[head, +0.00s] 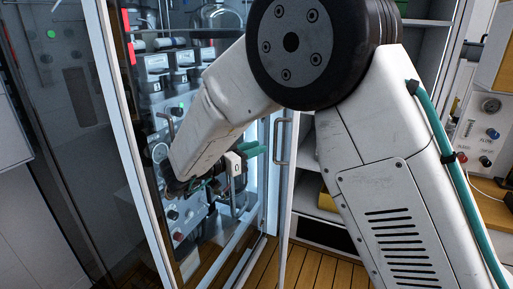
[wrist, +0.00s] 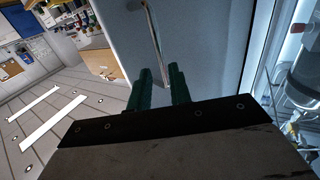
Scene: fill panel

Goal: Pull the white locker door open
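The white locker door (wrist: 210,50) fills the middle of the wrist view. In the head view the door (head: 288,210) shows nearly edge-on and stands partly open, with the locker's inside visible to its right. Its slim metal bar handle (head: 281,140) is on the left face; the handle (wrist: 155,35) also shows in the wrist view. My gripper (wrist: 160,76) has two green fingers set apart, with the handle's lower end between their tips, closer to the right finger. In the head view my gripper (head: 257,150) points right, just left of the handle. Contact cannot be told.
A glass-fronted cabinet frame (head: 128,140) with lit equipment stands left of the door, close to my arm. The locker shelves (head: 310,185) hold a yellow item (head: 327,201). A control panel (head: 486,125) is at the right. Open floor (wrist: 55,125) lies left in the wrist view.

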